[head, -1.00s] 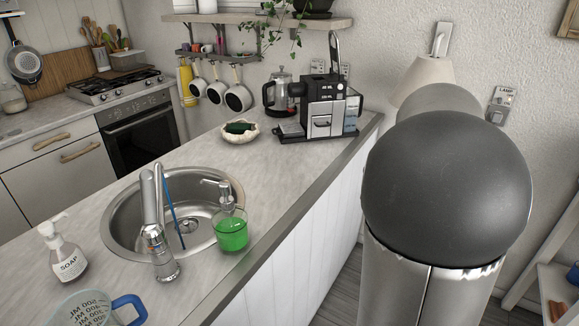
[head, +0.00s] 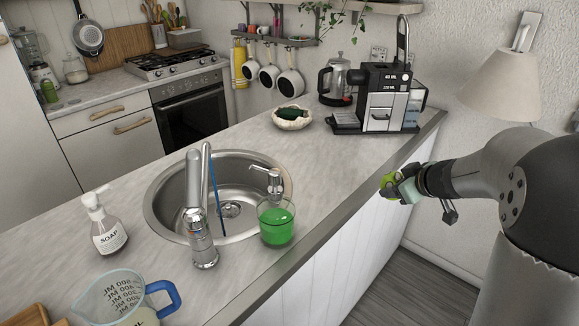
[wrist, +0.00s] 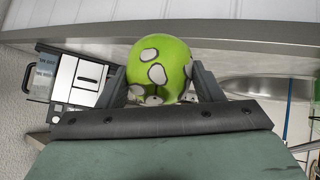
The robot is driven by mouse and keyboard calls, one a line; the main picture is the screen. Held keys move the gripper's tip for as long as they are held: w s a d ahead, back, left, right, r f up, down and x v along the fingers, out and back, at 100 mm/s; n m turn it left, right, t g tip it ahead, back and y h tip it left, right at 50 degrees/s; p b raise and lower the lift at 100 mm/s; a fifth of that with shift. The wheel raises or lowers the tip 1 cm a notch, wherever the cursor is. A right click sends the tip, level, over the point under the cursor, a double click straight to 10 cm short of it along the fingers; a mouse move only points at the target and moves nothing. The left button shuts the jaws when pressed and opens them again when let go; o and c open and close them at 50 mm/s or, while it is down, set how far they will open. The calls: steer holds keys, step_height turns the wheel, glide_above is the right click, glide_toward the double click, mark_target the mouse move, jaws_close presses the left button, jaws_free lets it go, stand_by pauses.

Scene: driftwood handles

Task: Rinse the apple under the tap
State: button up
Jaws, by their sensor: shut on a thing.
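My gripper (head: 388,188) is shut on the apple (head: 391,181), off the counter's edge on the right in the head view. In the wrist view the apple (wrist: 160,66) is green with pale, dark-rimmed spots and sits between the two fingers. The tap (head: 199,210) stands at the near rim of the round steel sink (head: 165,190), left of my gripper. A blue stream or rod (head: 217,195) runs down from the tap's head into the sink; I cannot tell which it is.
A glass dispenser of green liquid (head: 276,222) stands at the sink's right rim. A soap bottle (head: 108,232) and a measuring jug (head: 125,300) stand left. A bowl (head: 292,120) and coffee machine (head: 385,100) stand behind. The counter between sink and bowl is clear.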

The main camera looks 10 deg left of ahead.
steer(key=w+a+n+g+y, duration=0.1)
steer(key=a+n+y, duration=0.1)
steer(key=a, duration=0.3)
steer(key=w+a+f+n+g+y+b, duration=0.1)
steer(key=a+n+y, duration=0.1)
steer(key=a, duration=0.3)
steer(key=a+f+n+g+y, duration=0.1)
steer(key=a+n+g+y, duration=0.1)
steer(key=a+n+y, duration=0.1)
steer(key=shift+w+a+n, duration=0.2)
steer(key=shift+a+n, duration=0.15)
steer(key=shift+a, duration=0.2)
steer(key=shift+w+a+n, duration=0.2)
steer(key=shift+a+n, duration=0.15)
steer(key=shift+a, duration=0.15)
steer(key=a+n+g, duration=0.1)
steer(key=a, duration=0.1)
steer(key=a+n+g+y, duration=0.1)
steer(key=a+g, duration=0.1)
steer(key=a, duration=0.1)
steer(key=a+r+n+g+y+b, duration=0.1)
steer(key=a+n, duration=0.1)
steer(key=shift+a+r, duration=0.1)
steer(key=shift+a, duration=0.3)
steer(key=s+a+r+n+g+y+p, duration=0.1)
steer(key=s+a+n+g+p, duration=0.1)
steer(key=a, duration=1.8)
steer(key=shift+s+a+r+n+g, duration=0.2)
steer(key=shift+s+a+n+g, duration=0.1)
steer(key=shift+s+g, duration=0.5)
